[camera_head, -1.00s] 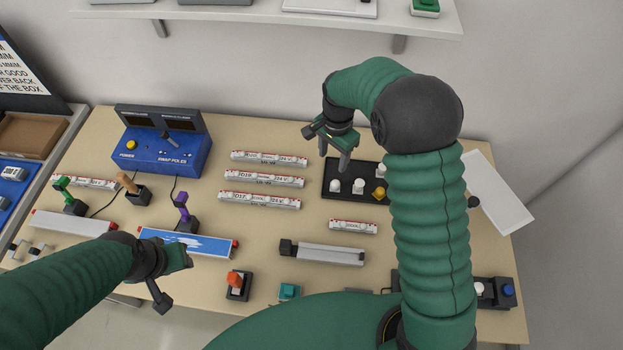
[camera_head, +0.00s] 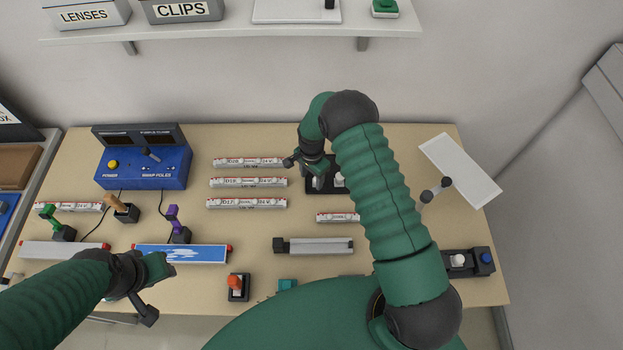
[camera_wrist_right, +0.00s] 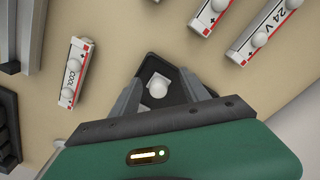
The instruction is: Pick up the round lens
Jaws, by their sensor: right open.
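In the right wrist view, a white domed piece (camera_wrist_right: 158,90) on a square white base looks like the round lens. It sits in a dark tray (camera_wrist_right: 149,68) between the fingers of my open right gripper (camera_wrist_right: 161,78), with no clear contact. In the head view, my right gripper (camera_head: 314,180) points down over the left part of the black tray (camera_head: 324,191), hiding some of it. Another white piece (camera_head: 339,180) shows beside it; my arm covers the tray's right part. My left gripper (camera_head: 158,290) is open and empty near the table's front.
Several labelled white strips (camera_head: 248,182) lie left of the tray. A blue power box (camera_head: 143,168) stands at the back left. A grey linear holder (camera_head: 315,246) lies in front, and a white sheet (camera_head: 460,170) at right. A shelf (camera_head: 230,28) overhangs the back.

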